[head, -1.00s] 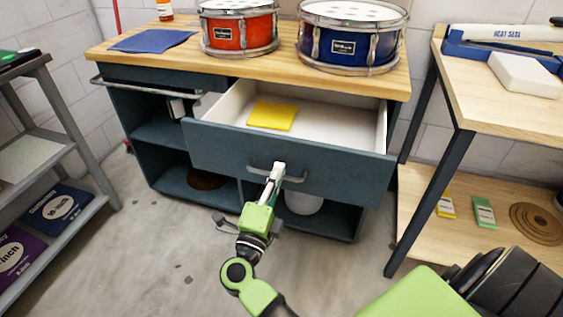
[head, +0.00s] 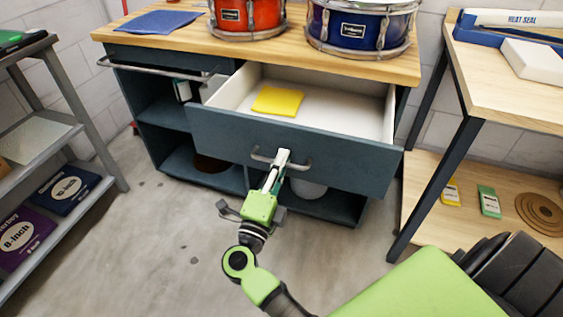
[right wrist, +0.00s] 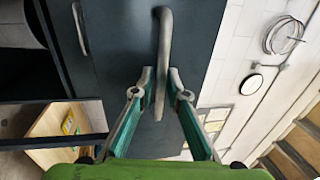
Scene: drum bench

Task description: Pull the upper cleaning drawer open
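The upper drawer (head: 290,146) of the dark blue bench stands well open, with a blue-grey front and white inside. A yellow cloth or pad (head: 278,101) lies in it towards the left. A grey bar handle (head: 300,164) is on its front; it also shows in the right wrist view (right wrist: 165,35). My right gripper (head: 284,155) is at the handle. In the right wrist view its fingertips (right wrist: 162,84) are closed in on either side of the bar, which runs between them. My left gripper is not in view.
A red drum (head: 247,14) and a blue drum (head: 358,28) stand on the wooden top, with a blue cloth (head: 160,21) to the left. A grey shelf (head: 75,122) stands left and a wooden table (head: 498,68) right. The floor in front is clear.

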